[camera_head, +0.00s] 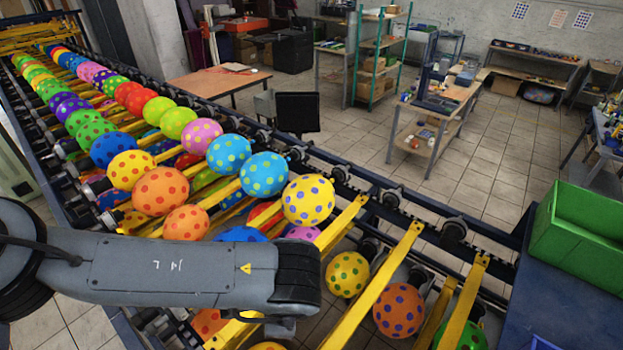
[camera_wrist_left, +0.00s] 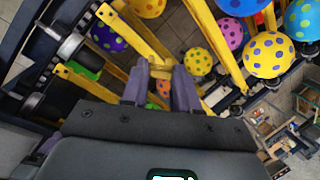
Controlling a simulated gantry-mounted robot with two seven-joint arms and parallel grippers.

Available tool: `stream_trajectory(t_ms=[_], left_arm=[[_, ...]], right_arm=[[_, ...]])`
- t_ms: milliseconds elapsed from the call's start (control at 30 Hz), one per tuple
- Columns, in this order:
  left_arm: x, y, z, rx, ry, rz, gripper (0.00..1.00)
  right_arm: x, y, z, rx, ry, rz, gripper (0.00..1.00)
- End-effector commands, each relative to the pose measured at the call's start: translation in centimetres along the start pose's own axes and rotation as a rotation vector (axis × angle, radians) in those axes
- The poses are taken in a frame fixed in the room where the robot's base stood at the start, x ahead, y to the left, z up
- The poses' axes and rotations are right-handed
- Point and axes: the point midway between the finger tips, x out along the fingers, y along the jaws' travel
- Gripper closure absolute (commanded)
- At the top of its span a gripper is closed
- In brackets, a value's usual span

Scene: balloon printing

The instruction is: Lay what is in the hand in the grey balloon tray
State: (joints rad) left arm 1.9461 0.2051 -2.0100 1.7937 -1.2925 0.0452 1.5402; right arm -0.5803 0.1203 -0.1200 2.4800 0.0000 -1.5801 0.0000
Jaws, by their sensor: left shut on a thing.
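My left arm comes in from the left in the head view. Its gripper (camera_head: 280,325) hangs below the wrist, over the conveyor, and is mostly hidden there. In the left wrist view the two fingers of my left gripper (camera_wrist_left: 160,75) are close together, shut on a small yellow thing (camera_wrist_left: 160,68). Its full shape is hard to make out against the yellow bars behind it. No grey balloon tray can be made out in either view. My right gripper is not in view.
A conveyor with yellow bars (camera_head: 385,285) carries many dotted balloons, including a yellow one with purple dots (camera_head: 308,200). More balloons, such as an orange one (camera_head: 399,310), show below. A green bin (camera_head: 583,227) stands on a blue surface (camera_head: 560,310) at the right.

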Motion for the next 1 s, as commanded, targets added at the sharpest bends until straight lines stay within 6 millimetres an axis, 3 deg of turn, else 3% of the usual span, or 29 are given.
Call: stream_trajectory(t_ms=[200,333,500,700,1000], left_arm=[[5.8,-0.2,5.5,-0.395,-0.096,0.066,0.95],[8.0,-0.3,8.9,-0.727,-0.176,0.116,0.95],[9.0,-0.7,12.0,-1.127,-0.27,0.178,0.95],[8.8,-0.9,12.8,-1.403,-0.337,0.222,0.95],[8.7,-0.8,12.9,-1.513,-0.334,0.244,0.95]], right_arm=[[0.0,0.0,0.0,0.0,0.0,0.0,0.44],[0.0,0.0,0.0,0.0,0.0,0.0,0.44],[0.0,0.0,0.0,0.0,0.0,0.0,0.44],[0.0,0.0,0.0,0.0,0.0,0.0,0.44],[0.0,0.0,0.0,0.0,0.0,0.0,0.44]])
